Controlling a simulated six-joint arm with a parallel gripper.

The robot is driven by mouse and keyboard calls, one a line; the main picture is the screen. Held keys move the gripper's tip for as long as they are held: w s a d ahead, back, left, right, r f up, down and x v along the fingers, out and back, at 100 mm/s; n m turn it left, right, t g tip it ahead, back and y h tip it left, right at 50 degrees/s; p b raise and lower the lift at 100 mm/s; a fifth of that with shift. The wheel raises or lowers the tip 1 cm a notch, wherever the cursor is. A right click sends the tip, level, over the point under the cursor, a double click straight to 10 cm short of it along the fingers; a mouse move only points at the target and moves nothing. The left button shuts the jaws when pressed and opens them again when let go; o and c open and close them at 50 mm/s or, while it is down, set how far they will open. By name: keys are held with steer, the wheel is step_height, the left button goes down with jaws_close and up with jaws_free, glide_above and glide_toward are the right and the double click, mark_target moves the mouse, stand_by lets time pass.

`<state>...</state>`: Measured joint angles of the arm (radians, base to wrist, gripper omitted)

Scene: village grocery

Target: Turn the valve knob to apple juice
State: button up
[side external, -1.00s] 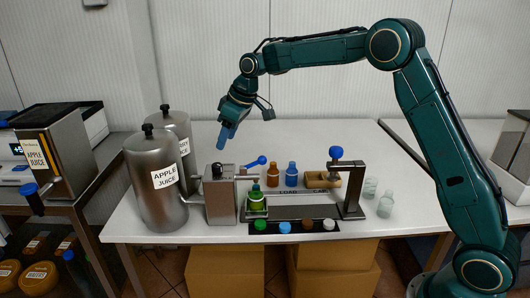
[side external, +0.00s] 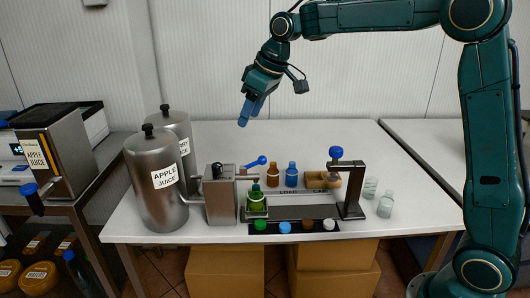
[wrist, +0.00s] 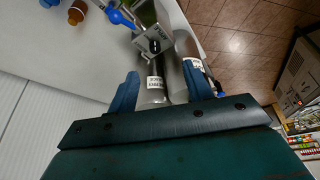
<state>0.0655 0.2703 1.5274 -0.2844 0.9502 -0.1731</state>
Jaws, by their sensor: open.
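A grey metal filler box (side external: 221,203) stands on the white table with a small black knob (side external: 216,170) on top. The knob also shows in the wrist view (wrist: 154,46); its pointing direction is too small to read. A steel tank (side external: 157,200) labelled APPLE JUICE stands left of the box, joined by a pipe. A second tank (side external: 176,125) behind it has a partly hidden label. My gripper (side external: 245,113) is open and empty, high above and slightly right of the box. Its spread fingers show in the wrist view (wrist: 160,88).
A blue-handled lever (side external: 256,162) sticks out beside the box. A green bottle (side external: 257,199) stands under the spout. Brown (side external: 272,175) and blue (side external: 292,175) bottles, a wooden tray (side external: 318,180) and a blue-knobbed press (side external: 353,185) stand to the right. The table's back is clear.

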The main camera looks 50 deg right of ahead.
steer(key=s+r+m, duration=0.1)
steer(key=s+r, duration=0.2)
steer(key=s, duration=0.9)
steer(key=shift+t, duration=0.3)
steer(key=m+h, duration=0.2)
steer(key=m, duration=0.2)
glide_above(217, 164)
steer(key=s, duration=0.6)
step_height(217, 164, down, 8)
steer(key=shift+a+r, duration=0.15)
steer(key=shift+a, duration=0.1)
steer(key=shift+w, duration=0.1)
steer(key=x, duration=1.3)
steer(key=shift+a+f, duration=0.1)
steer(key=shift+f, duration=0.3)
